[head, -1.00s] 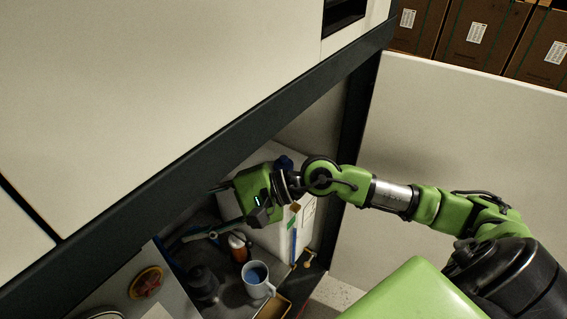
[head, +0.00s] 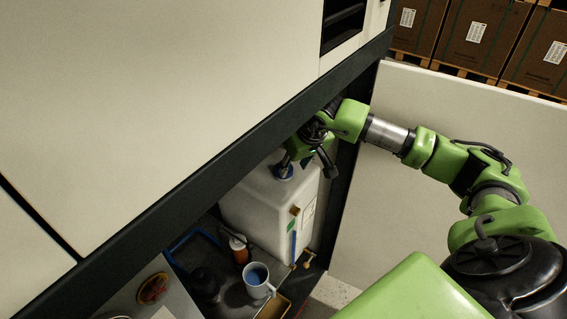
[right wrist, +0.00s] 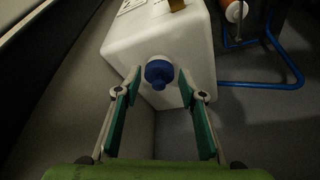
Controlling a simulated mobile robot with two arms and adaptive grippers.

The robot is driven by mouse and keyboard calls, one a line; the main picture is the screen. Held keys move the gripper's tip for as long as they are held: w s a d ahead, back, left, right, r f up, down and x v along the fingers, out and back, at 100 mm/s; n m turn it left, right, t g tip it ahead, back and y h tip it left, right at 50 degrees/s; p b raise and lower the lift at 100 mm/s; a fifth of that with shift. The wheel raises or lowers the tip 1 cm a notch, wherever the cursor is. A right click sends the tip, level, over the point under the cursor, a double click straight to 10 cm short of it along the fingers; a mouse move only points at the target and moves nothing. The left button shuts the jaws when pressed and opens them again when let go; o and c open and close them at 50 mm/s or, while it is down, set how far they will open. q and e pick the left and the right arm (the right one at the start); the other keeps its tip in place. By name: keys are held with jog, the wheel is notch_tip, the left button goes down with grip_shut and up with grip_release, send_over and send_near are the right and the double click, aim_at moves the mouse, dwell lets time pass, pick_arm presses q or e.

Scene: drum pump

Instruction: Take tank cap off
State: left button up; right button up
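The white tank (head: 262,208) stands in the recess under the machine's dark beam. Its blue cap (head: 284,171) sits on its top; the cap also shows in the right wrist view (right wrist: 158,72). My right gripper (head: 296,166) is above the tank with its fingers pointing down at the cap. In the right wrist view the right gripper (right wrist: 160,84) is open, with one green-padded finger on each side of the cap and gaps between pads and cap. My left gripper is not in view.
A white mug (head: 258,284) with blue contents, an orange bottle (head: 239,250) and a dark container (head: 204,284) stand in front of the tank. The dark beam (head: 215,172) runs close above the tank. A pale panel (head: 440,130) stands to the right.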

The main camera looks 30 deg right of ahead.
jog(key=w+p, duration=0.1)
jog(key=w, duration=0.4)
jog(key=shift+d+r+p, duration=0.2)
jog(key=shift+p, duration=0.15)
jog(key=x, duration=0.2)
jog(key=shift+f, duration=0.3)
jog(key=shift+w+f, duration=0.15)
jog(key=shift+f, duration=0.2)
jog(key=shift+c, duration=0.3)
jog(key=c, duration=0.9)
